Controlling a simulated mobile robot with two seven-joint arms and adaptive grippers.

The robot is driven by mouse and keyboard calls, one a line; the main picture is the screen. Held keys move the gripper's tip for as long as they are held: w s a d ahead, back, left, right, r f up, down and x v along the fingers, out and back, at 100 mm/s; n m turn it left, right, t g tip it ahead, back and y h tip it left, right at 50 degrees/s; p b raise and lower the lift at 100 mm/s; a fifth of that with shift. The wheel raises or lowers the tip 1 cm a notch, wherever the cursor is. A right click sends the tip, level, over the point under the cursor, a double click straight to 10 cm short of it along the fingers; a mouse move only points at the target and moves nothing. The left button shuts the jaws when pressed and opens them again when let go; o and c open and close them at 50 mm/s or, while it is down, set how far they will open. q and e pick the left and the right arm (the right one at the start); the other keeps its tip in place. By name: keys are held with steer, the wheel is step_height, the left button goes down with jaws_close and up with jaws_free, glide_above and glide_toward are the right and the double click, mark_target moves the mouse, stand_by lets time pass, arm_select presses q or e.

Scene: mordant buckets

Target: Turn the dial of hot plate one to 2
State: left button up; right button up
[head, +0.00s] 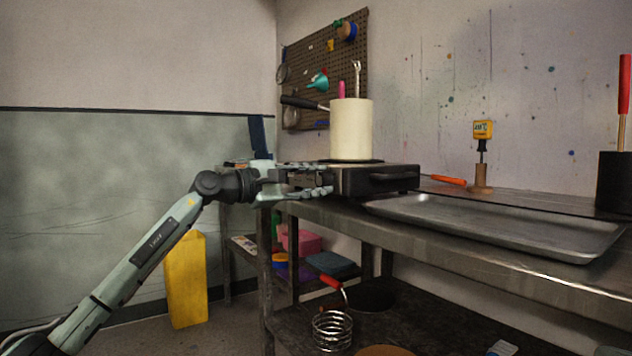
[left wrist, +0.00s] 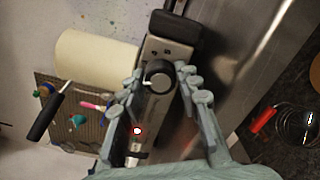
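The hot plate (head: 378,181) is a dark box on the metal bench, with a cream pot (head: 351,130) on top. In the left wrist view its light metal panel (left wrist: 165,52) carries a black round dial (left wrist: 158,75) with a pale mark toward the left. A red lamp (left wrist: 137,131) glows on the same panel. My left gripper (head: 325,180) reaches the panel from the left. In the left wrist view its fingers (left wrist: 159,79) are apart, one on each side of the dial. I cannot tell whether they touch it. The dial's numbers are unreadable. My right gripper is not in view.
A shallow metal tray (head: 500,222) lies on the bench right of the hot plate. A black container (head: 614,182) is at the far right. A yellow bin (head: 186,280) stands on the floor.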

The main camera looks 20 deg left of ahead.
arm_select(q)
steer(key=o, duration=0.3)
steer(key=shift+o, duration=0.2)
steer(key=v, duration=1.2)
